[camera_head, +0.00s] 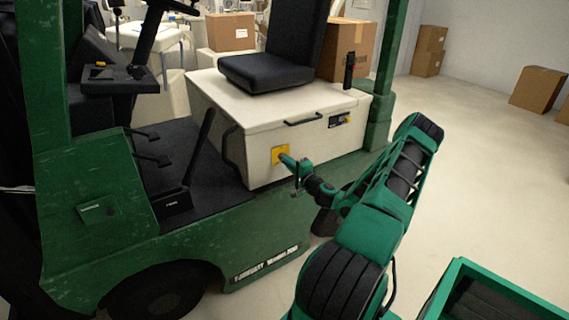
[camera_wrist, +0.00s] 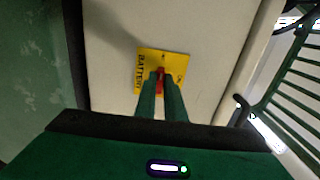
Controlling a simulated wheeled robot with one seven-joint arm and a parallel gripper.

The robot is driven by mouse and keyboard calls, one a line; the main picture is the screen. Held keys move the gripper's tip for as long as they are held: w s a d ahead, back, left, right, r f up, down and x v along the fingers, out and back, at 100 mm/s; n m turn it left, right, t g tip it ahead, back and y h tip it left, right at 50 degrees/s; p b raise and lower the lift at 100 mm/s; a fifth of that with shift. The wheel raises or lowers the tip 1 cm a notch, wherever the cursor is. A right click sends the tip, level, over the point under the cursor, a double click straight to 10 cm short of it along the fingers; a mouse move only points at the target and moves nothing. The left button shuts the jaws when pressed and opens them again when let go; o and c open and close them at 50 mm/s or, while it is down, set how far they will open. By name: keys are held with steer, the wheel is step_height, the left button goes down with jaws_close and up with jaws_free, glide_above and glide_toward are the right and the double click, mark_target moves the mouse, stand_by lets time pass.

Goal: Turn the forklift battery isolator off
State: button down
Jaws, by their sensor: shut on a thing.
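The battery isolator is a red handle (camera_wrist: 160,76) on a yellow plate (camera_wrist: 147,66) with "BATTERY" lettering, on the side of the white seat box. The yellow plate also shows in the head view (camera_head: 277,156), on the box's lower side. My gripper (camera_wrist: 161,84) has its two green fingers shut on the red handle, one on each side. In the head view my gripper (camera_head: 283,159) reaches the plate from the right and hides the handle. The handle's exact angle is hard to tell behind the fingers.
The green forklift (camera_head: 170,250) fills the left, with a black seat (camera_head: 262,70) on the white box (camera_head: 225,95). A dark lever (camera_head: 200,145) stands left of the box. Cardboard boxes (camera_head: 538,88) stand far right; the floor between is clear.

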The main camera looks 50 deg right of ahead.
steer(key=shift+w+a+f, duration=0.1)
steer(key=shift+a, duration=0.2)
steer(key=c, duration=2)
jaws_free()
steer(key=shift+o, duration=0.8)
steer(key=shift+d, duration=0.15)
steer(key=v, duration=1)
steer(key=shift+s, duration=0.35)
